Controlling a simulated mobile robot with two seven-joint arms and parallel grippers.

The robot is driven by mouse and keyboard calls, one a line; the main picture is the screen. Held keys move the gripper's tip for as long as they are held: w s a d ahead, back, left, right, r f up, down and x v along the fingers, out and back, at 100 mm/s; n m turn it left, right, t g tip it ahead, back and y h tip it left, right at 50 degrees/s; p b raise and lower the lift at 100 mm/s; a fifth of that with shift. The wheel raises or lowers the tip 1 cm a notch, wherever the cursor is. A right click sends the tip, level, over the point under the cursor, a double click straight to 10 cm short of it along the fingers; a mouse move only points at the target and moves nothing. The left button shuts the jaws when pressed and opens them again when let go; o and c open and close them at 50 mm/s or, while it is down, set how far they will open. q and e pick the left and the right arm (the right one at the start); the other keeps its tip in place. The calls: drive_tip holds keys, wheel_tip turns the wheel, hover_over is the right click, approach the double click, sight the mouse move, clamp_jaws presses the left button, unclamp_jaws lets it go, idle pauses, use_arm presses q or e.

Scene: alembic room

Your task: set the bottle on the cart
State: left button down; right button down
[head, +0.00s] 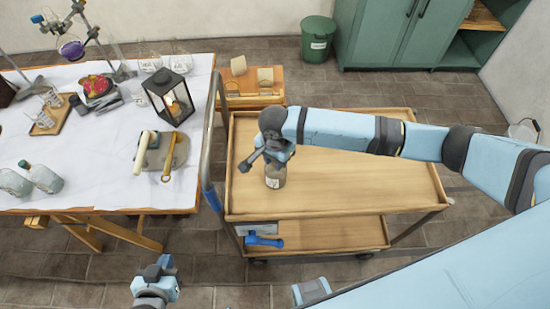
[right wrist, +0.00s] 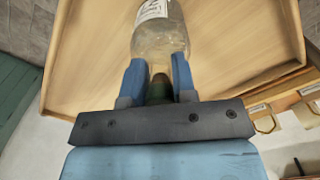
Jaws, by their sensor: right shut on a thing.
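The bottle (head: 275,177) is clear glass with a white label and is upright under my right gripper (head: 272,153). In the right wrist view, the right gripper (right wrist: 158,70) is shut on the bottle's (right wrist: 160,40) dark green neck. The cart (head: 350,190) has a wooden top shelf and a lower shelf. The bottle is over the left part of the top shelf; I cannot tell whether its base touches it. My left gripper (head: 155,278) is low at the front, away from the cart and empty; its jaw opening is unclear.
A table (head: 110,185) with a white cloth stands to the left, holding two bottles (head: 40,178), a lantern (head: 168,95) and glassware. A blue-handled tool (head: 263,241) lies on the lower shelf. The right of the top shelf is clear. A green bin (head: 318,40) and cabinet (head: 395,35) stand behind.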

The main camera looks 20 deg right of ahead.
drive_tip(key=c, duration=0.9)
unclamp_jaws()
drive_tip(key=shift+f, duration=0.1)
wheel_tip(320, 180, up, 12)
drive_tip(key=shift+r, duration=0.15)
drive_tip(key=s+a+f+n+t+y, duration=0.45)
drive_tip(key=a+f+n+y, duration=0.2)
drive_tip(key=f, duration=0.25)
drive_tip(key=s+d+f+n+t+h, duration=0.1)
drive_tip(key=s+d+f+n+t, duration=0.1)
drive_tip(key=s+d, duration=0.1)
drive_tip(key=s+d+f+n+t+h, duration=0.1)
drive_tip(key=s+d+f+n+t, duration=0.1)
drive_tip(key=s+d+f+n, duration=0.1)
drive_tip(key=s+d+f+n+t+h, duration=0.1)
drive_tip(key=s+d+f+n+t, duration=0.1)
drive_tip(key=s+d, duration=0.3)
drive_tip(key=shift+s+d+f+t, duration=0.1)
drive_tip(key=shift+s+f+t, duration=0.05)
drive_tip(key=shift+s, duration=0.35)
drive_tip(key=shift+s+d+f+t, duration=0.1)
drive_tip(key=shift+s+f, duration=0.05)
drive_tip(key=shift+s, duration=0.3)
